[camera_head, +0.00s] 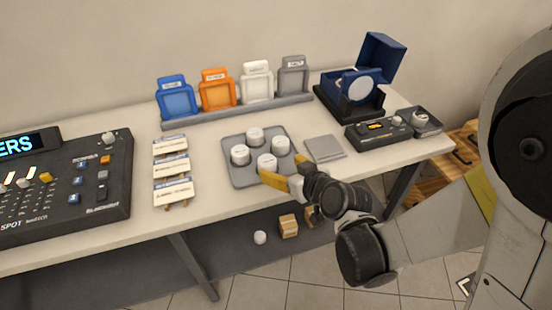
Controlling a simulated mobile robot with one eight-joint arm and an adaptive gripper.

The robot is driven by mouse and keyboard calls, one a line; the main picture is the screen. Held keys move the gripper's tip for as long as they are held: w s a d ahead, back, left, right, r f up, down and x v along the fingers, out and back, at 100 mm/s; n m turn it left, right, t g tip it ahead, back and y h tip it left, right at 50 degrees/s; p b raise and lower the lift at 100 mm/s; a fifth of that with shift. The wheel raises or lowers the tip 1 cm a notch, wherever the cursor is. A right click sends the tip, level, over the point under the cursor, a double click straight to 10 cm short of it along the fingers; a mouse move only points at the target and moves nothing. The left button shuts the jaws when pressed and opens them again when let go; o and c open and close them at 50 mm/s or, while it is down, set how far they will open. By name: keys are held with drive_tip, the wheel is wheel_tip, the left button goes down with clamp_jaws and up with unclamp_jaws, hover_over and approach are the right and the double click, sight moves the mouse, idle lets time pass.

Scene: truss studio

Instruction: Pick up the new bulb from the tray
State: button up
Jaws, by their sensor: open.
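A grey tray (238,177) lies on the table in the middle of the view and holds several white, round-topped pieces. The rear piece (254,137), the left piece (240,155), the right piece (280,146) and the front piece (267,163) stand apart from each other. I cannot tell which, if any, is the new bulb. My gripper (280,180), with yellow fingers, is open at the tray's front right corner, next to the front piece. It partly covers that corner. Whether it touches the piece cannot be told.
A flat grey square (324,148) lies right of the tray. Labelled cards (172,168) and a control console (70,190) are to the left. Coloured holders (216,88) stand behind. A dark blue open box (368,85) and a black device (377,133) are at right.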

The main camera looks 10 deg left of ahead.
sight(269, 163)
drive_tip(key=b+x, duration=0.3)
drive_tip(key=x, duration=0.5)
drive_tip(key=shift+a+f, duration=0.2)
drive_tip(key=shift+w+a+f, duration=0.1)
drive_tip(key=shift+w+a, duration=0.15)
drive_tip(key=shift+w, duration=0.05)
drive_tip(key=c, duration=1.3)
